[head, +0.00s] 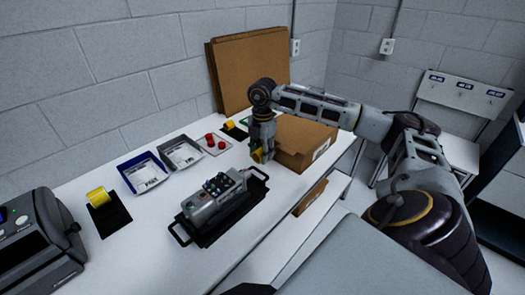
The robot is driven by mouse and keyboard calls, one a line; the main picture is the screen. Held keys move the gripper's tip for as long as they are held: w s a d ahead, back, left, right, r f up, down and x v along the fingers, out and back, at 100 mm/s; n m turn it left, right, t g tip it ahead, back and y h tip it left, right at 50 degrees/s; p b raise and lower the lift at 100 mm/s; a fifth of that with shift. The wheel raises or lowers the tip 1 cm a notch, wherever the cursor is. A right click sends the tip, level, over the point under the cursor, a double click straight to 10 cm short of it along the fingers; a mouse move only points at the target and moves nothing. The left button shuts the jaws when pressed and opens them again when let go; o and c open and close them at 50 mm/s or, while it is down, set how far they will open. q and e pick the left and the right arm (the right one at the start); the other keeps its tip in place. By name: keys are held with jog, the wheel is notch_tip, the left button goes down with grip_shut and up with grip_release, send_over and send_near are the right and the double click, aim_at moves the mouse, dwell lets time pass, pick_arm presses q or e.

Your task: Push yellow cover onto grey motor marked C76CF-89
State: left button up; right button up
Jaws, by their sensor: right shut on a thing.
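A grey motor unit (205,208) with several dark knobs on top sits in a black tray with handles (214,233) on the white table. Its marking is too small to read. My right gripper (260,153) points down just beyond the motor's far right end, beside the cardboard box. It is shut on a small yellow piece, the yellow cover (257,156), which shows low between the fingers and is partly hidden by them. The cover is apart from the motor's main body. My left gripper is not in view.
A cardboard box (302,146) stands right of the gripper. A blue bin (142,164) and a grey bin (177,146) stand behind the motor, with red buttons (210,138) beyond. Yellow rolls (97,196) on a black mat and a dark machine (38,245) are at left.

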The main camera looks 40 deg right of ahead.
aim_at(258, 161)
jog(key=shift+a+f, duration=0.25)
jog(key=shift+f, duration=0.2)
jog(key=shift+s+a+f+b, duration=0.1)
jog(key=shift+a+f+b, duration=0.25)
jog(key=shift+f+b, duration=0.35)
jog(key=shift+a+f, duration=0.3)
jog(key=shift+f, duration=0.25)
jog(key=shift+a+f+b, duration=0.15)
jog(key=shift+f+b, duration=0.2)
jog(key=shift+b, duration=0.15)
jog(key=shift+a, duration=0.3)
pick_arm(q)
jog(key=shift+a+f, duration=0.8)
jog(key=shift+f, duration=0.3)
pick_arm(e)
jog(key=shift+a, duration=0.3)
